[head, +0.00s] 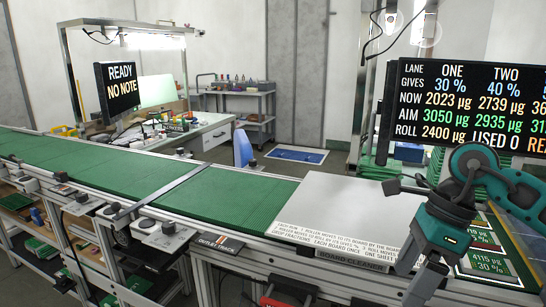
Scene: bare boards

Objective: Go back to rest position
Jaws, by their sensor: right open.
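My right gripper (425,284) shows at the lower right, pointing down in front of the board cleaner (345,205). Its teal and dark arm comes in from the right edge. The gripper is open, and I see nothing held in it; its tips are near the bottom edge of the picture. My left gripper is outside the picture.
A green conveyor (240,203) runs from the left to the board cleaner. Green boards with labels (487,264) lie right of my gripper. A lane display (470,105) hangs above. A READY screen (122,88) stands at the left.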

